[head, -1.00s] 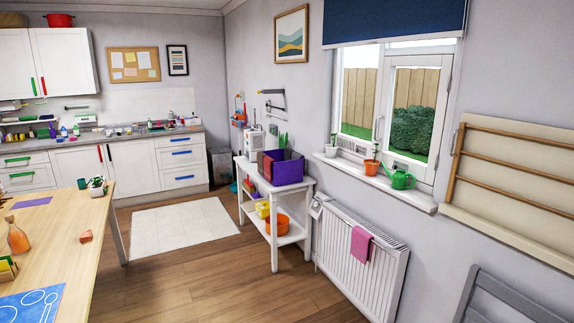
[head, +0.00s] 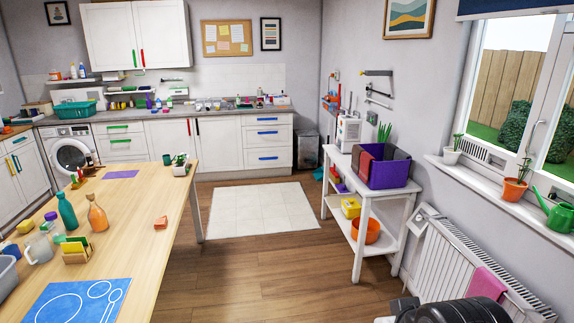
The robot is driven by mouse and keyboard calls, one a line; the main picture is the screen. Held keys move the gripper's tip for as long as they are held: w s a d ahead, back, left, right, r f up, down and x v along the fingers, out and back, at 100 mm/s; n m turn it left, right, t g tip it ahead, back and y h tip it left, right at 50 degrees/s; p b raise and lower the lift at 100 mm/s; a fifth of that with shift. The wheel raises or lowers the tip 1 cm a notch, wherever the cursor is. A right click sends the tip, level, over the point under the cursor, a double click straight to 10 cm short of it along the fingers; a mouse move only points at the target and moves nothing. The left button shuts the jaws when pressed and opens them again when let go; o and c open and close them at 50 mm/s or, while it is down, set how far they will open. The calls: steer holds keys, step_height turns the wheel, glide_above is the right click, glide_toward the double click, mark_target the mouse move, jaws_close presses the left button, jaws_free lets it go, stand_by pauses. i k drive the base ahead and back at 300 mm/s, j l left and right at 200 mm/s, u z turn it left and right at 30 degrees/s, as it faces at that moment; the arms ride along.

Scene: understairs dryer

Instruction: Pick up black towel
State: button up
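A purple box (head: 398,172) stands on the top of the white shelf stand (head: 344,157) by the right wall. Dark cloths lie over its edge: a maroon-brown one (head: 364,166) hangs over its left front, and a blackish one (head: 391,153) shows at its top. I cannot tell for sure which is the black towel. A black part of my arm (head: 452,311) shows at the bottom right edge, well in front of the stand. No gripper fingers show.
A long wooden table (head: 150,240) with bottles and a blue mat fills the left. The wooden floor (head: 255,268) between table and stand is clear, with a pale rug (head: 262,210) behind. A radiator (head: 440,265) with a pink towel (head: 488,284) is at the right.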

mark_target(389, 148)
steer(key=i+u, duration=0.15)
steer(key=i, duration=2)
steer(key=i+z, duration=0.2)
steer(key=i, duration=0.35)
steer(key=i+z, duration=0.25)
steer(key=i, duration=0.25)
steer(key=i+j+z, duration=0.2)
steer(key=i, duration=0.35)
steer(key=i+j+z, duration=0.2)
steer(key=i, duration=0.3)
steer(key=i+z, duration=0.45)
steer(key=i+j+z, duration=0.1)
steer(key=i+z, duration=0.2)
steer(key=z, duration=0.15)
steer(key=i+j+z, duration=0.2)
steer(key=z, duration=0.25)
steer(key=i+j, duration=0.05)
steer(key=i, duration=0.05)
